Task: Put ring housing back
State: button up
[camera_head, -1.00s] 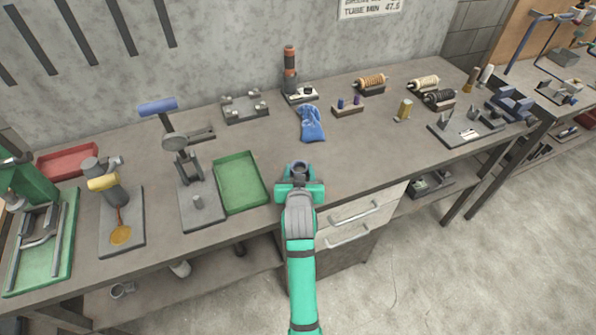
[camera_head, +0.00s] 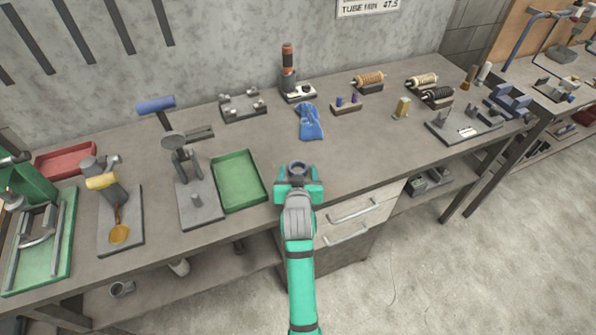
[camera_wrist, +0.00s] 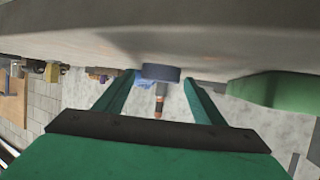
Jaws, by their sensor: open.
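A small dark blue-grey ring (camera_head: 297,167), which looks like the ring housing, sits at the front of the bench between my fingers. In the wrist view the ring (camera_wrist: 160,72) shows as a short dark band at the fingertips, with the bench surface beyond it. My gripper (camera_head: 298,178) is open, with one finger on each side of the ring. In the wrist view, gaps show between the ring and both fingers of my gripper (camera_wrist: 161,80). Whether the ring rests fully on the bench is hard to tell.
A green tray (camera_head: 238,183) lies just left of my gripper, with a grey press stand (camera_head: 198,207) beyond it. A blue cloth (camera_head: 309,122) lies behind. An orange-and-black upright tool (camera_head: 288,68) stands at the back. The bench right of my gripper is clear.

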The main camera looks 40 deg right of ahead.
jog(key=v, duration=1.1)
jog(key=shift+s+a+r, duration=0.1)
jog(key=shift+s+a, duration=0.1)
jog(key=shift+s, duration=0.05)
